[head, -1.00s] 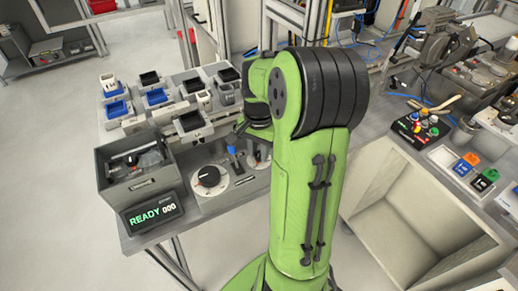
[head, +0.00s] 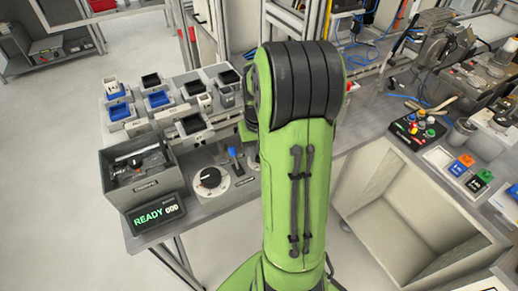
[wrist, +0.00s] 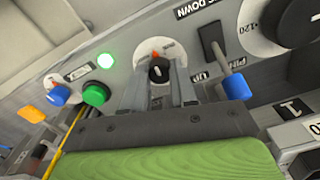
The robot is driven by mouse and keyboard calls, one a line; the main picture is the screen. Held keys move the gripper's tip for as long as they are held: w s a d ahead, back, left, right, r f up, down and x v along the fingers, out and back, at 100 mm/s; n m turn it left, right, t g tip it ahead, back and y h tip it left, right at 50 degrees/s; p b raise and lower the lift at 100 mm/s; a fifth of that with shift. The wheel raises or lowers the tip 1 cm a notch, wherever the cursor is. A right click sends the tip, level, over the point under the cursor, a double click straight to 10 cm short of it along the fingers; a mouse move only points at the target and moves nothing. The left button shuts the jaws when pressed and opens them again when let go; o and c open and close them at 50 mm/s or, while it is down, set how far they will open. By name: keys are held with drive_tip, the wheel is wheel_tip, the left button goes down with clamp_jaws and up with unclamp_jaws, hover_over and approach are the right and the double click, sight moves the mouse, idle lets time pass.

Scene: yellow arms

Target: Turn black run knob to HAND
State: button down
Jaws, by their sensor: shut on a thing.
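In the wrist view the black run knob (wrist: 158,72) sits on a round white dial plate on a grey panel. A small red-orange mark shows on the dial just above it, and a pale line shows on the knob's face. The dial lettering is too small to read. My gripper (wrist: 159,80) has one finger on each side of the knob and is shut on it. In the head view my green arm hides the gripper and the knob.
Close by on the panel are a lit green lamp (wrist: 105,60), a green button (wrist: 96,95), a blue knob (wrist: 59,95), a blue-tipped lever (wrist: 236,86) and a large black dial (wrist: 292,18). A grey bin (head: 139,178) and READY display (head: 155,213) stand on the bench.

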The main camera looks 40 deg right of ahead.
drive_tip(key=n, duration=0.4)
drive_tip(key=shift+n+p, duration=0.3)
drive_tip(key=shift+p, duration=0.05)
drive_tip(key=shift+n, duration=2.5)
drive_tip(key=c, duration=0.9)
unclamp_jaws()
wheel_tip(320, 180, up, 16)
drive_tip(key=p, duration=0.4)
drive_tip(key=shift+f+p, duration=0.1)
drive_tip(key=shift+p, duration=0.2)
